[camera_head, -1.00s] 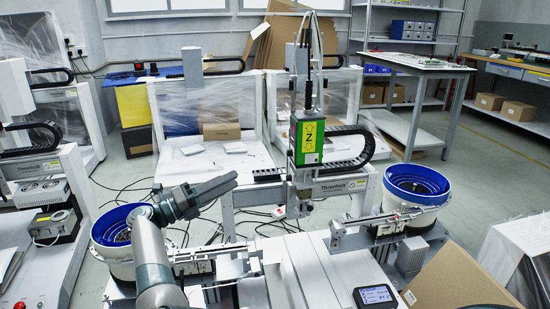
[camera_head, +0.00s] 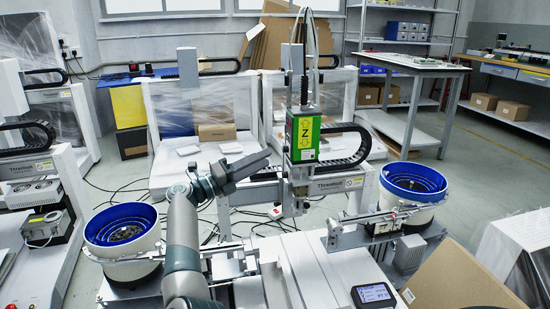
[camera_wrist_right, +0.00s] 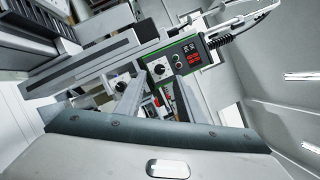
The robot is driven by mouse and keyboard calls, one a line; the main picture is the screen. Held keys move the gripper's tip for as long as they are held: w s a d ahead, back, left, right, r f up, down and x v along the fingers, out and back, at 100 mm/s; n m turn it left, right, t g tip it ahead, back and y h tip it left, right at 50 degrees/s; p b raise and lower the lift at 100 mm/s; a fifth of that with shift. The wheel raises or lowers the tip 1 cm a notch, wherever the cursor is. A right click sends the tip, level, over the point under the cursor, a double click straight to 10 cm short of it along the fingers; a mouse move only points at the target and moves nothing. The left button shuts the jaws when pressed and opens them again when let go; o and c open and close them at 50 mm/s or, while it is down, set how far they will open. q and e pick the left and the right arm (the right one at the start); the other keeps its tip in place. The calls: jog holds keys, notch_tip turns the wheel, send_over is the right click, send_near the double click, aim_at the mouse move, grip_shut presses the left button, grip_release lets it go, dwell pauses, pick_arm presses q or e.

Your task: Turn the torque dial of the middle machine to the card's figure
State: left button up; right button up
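My right gripper (camera_head: 262,160) is in the head view, left of the green "Z" head of the gantry machine (camera_head: 305,133) and above its bed. In the right wrist view, my two fingers (camera_wrist_right: 158,90) stand apart with nothing held between them. Beyond the fingers is a dark controller box with a green edge, a red lit display (camera_wrist_right: 193,58) and a black torque dial (camera_wrist_right: 160,68) with a pale surround. A second similar dial (camera_wrist_right: 122,86) lies to its left. The display figures are too small to read. I cannot make out the card. My left gripper is not in view.
Blue-lined feeder bowls stand at left (camera_head: 121,228) and right (camera_head: 413,182). A small screen device (camera_head: 373,295) and a cardboard sheet (camera_head: 455,275) are at front right. Another controller box (camera_head: 45,226) sits on the left machine. Cables lie on the floor behind.

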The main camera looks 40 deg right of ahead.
aim_at(283, 150)
jog(key=shift+b+x, duration=0.55)
jog(key=shift+x, duration=2.15)
grip_shut()
